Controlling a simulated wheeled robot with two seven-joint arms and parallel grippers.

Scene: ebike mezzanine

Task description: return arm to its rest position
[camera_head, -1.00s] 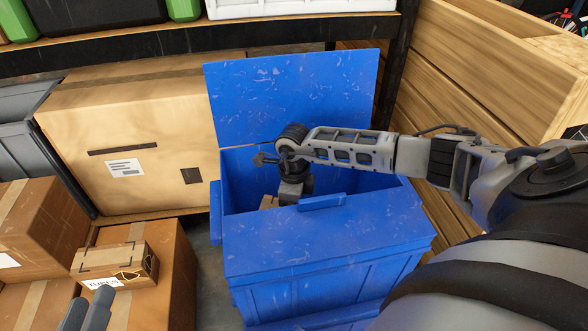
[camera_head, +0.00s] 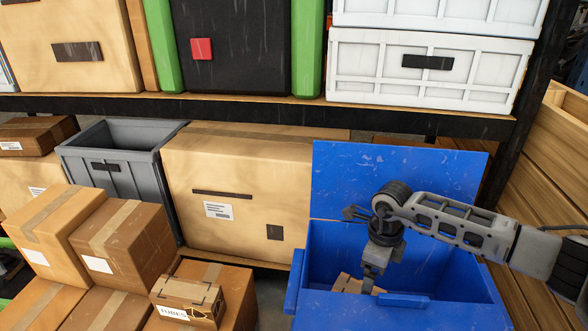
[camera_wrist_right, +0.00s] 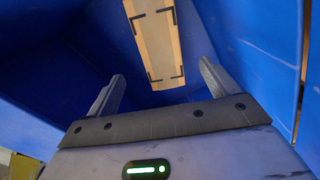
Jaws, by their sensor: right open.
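My right arm comes in from the right in the head view and reaches over an open blue bin (camera_head: 400,258). My right gripper (camera_head: 370,286) points down inside the bin's opening, above a cardboard box (camera_head: 346,284). In the right wrist view the gripper (camera_wrist_right: 160,88) is open, with nothing between its two fingers. The cardboard box (camera_wrist_right: 158,45), with black corner marks, lies in the bin beyond the fingertips, apart from them. The bin's blue walls surround the fingers. My left gripper is not in view.
The raised blue lid (camera_head: 400,180) stands behind my right arm. A wooden crate (camera_head: 550,170) is on the right. A shelf edge (camera_head: 250,108) runs behind, with white crates (camera_head: 425,70) above. Cardboard boxes (camera_head: 125,245) and a small TUBES box (camera_head: 188,300) fill the left.

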